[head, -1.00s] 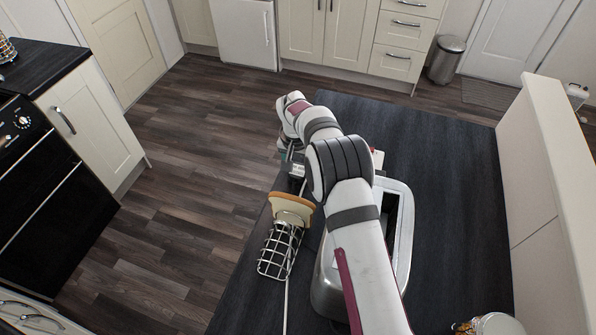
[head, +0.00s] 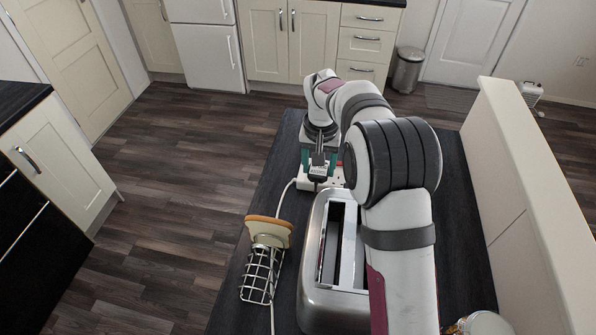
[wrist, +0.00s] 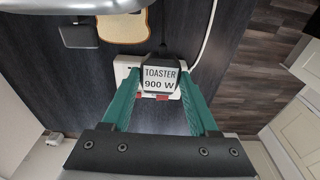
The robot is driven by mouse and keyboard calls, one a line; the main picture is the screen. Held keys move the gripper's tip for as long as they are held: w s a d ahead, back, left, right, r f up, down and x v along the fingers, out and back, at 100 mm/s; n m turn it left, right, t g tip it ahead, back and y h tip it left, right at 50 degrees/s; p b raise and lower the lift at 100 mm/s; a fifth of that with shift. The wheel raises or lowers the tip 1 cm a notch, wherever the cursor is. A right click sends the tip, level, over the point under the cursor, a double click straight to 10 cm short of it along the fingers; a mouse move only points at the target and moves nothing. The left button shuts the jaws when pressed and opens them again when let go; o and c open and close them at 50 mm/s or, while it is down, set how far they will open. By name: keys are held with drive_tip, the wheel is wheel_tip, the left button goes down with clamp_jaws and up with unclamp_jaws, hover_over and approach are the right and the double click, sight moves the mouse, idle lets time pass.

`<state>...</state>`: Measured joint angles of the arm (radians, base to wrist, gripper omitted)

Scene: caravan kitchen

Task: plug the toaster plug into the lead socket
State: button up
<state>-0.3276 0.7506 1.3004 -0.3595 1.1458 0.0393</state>
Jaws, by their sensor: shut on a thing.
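The toaster plug (wrist: 159,78), dark with a white label reading "TOASTER 900 W", is between the green fingers of my gripper (wrist: 161,92). In the head view, the plug (head: 318,172) shows between my gripper's fingertips (head: 320,165), over the lead socket. The lead socket (head: 336,180) is a white block lying on the dark worktop beyond the toaster. In the wrist view, the lead socket (wrist: 124,68) shows behind the plug, with red parts by the plug's lower edge. The plug hides part of the socket. I cannot tell whether its pins are in or just above it.
The metal toaster (head: 322,300) stands on the worktop nearer the camera. Left of it is a wire rack (head: 260,278) with bread (head: 270,232). A white cable (head: 283,198) runs from the socket past them. A low cream wall (head: 520,190) borders the right side. The worktop's left edge drops to the floor.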

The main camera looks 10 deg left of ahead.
drive_tip(key=w+d, duration=0.5)
drive_tip(key=w, duration=0.1)
drive_tip(key=shift+f, duration=3.2)
drive_tip(key=shift+f, duration=1.1)
drive_tip(key=o, duration=1.4)
drive_tip(key=shift+o, duration=0.2)
wheel_tip(320, 180, up, 16)
drive_tip(key=s, duration=0.2)
drive_tip(key=shift+f, duration=0.2)
